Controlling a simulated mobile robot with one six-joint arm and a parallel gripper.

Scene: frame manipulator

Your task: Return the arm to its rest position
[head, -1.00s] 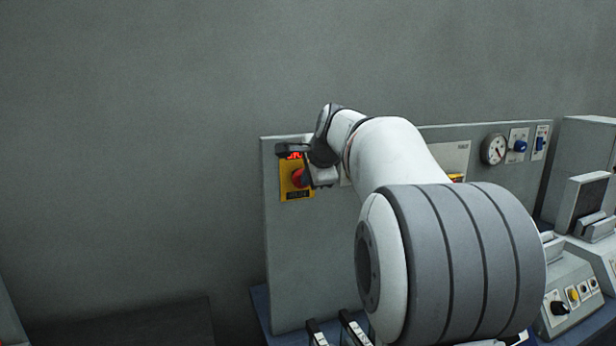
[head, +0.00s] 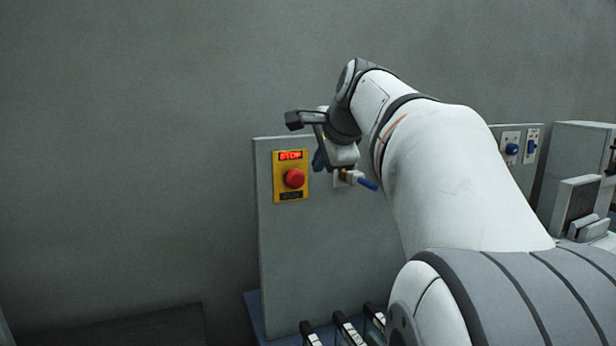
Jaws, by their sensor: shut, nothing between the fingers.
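My arm reaches in from the lower right and bends over at its wrist in front of the upright grey panel (head: 280,250). My gripper (head: 319,161) hangs below the wrist, small and partly turned away. It is shut, holds nothing visible, and appears to the right of the red stop button. Its exact distance from the panel cannot be told.
The panel bears a red button (head: 293,178) on a yellow plate with a lit red sign, and a blue-handled lever (head: 367,184) close by the gripper. Blue switches (head: 512,149) are at right. Grey machines (head: 580,165) stand far right. The left side is open.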

